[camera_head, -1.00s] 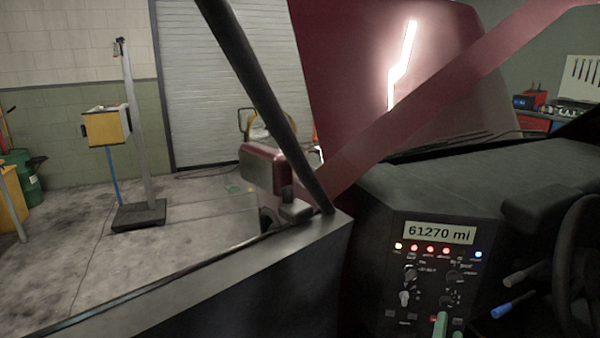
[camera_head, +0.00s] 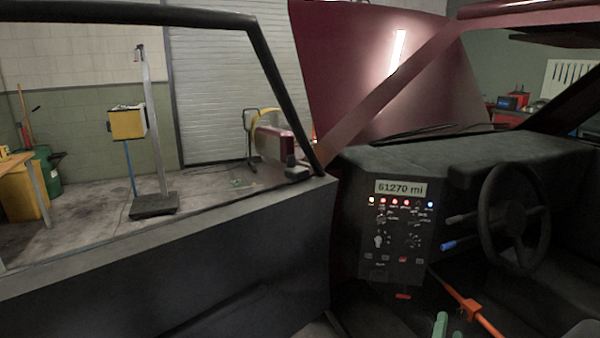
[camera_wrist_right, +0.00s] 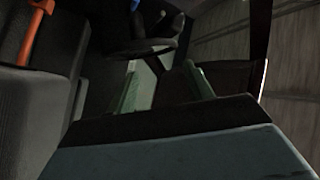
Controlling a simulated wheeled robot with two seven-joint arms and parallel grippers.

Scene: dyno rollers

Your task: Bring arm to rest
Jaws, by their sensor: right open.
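My right gripper (camera_head: 447,327) shows only as green fingertips at the bottom edge of the head view, below the dashboard panel and left of an orange lever. In the right wrist view the gripper (camera_wrist_right: 168,78) has its two green fingers apart, with nothing between them. The dashboard panel (camera_head: 398,235) has a display reading 61270 mi, a row of small lights, and knobs. The fingertips are apart from it in the picture. My left gripper is not in view.
The steering wheel (camera_head: 512,215) and its stalks are right of the panel. The orange lever (camera_head: 472,306) slants below them; orange also shows in the wrist view. The open car door (camera_head: 200,270) fills the lower left. Beyond it stand a post (camera_head: 153,130) and yellow box (camera_head: 127,122).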

